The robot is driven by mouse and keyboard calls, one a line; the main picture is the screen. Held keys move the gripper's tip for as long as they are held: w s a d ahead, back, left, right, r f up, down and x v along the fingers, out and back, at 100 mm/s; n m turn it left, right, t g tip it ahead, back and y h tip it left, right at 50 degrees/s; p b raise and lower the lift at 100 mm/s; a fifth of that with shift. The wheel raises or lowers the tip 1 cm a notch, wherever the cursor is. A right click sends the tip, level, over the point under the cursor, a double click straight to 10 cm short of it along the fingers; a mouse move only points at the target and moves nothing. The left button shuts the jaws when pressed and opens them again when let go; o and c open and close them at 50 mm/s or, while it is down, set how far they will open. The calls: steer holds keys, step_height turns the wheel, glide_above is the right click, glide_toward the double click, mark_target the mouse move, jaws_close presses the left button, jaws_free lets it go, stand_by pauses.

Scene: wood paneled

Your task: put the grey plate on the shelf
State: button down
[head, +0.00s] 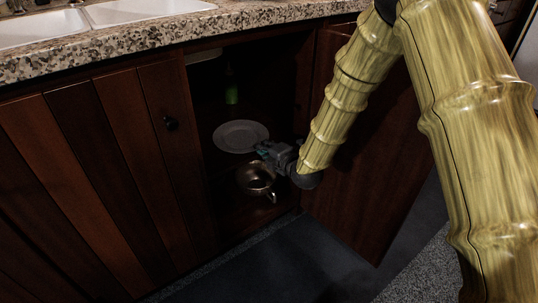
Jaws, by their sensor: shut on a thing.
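The grey plate (240,136) is inside the open cabinet under the counter, held at its lower right rim. My gripper (268,151) reaches in from the right and is shut on that rim. The plate looks roughly level. The cabinet shelf (225,197) shows only in part below it, and I cannot tell whether the plate touches any surface.
A metal pot or cup (255,178) with a handle is just below the plate and gripper. A green bottle (231,92) stands farther back. The open cabinet door (365,190) is on the right, beside my arm. A granite counter (150,35) overhangs the opening.

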steer(key=shift+d+f, duration=0.1)
steer(key=shift+f, duration=0.65)
steer(key=shift+f, duration=0.15)
steer(key=c, duration=1.6)
jaws_free()
steer(key=shift+c, duration=0.2)
steer(key=p+v, duration=0.4)
steer(key=v, duration=0.8)
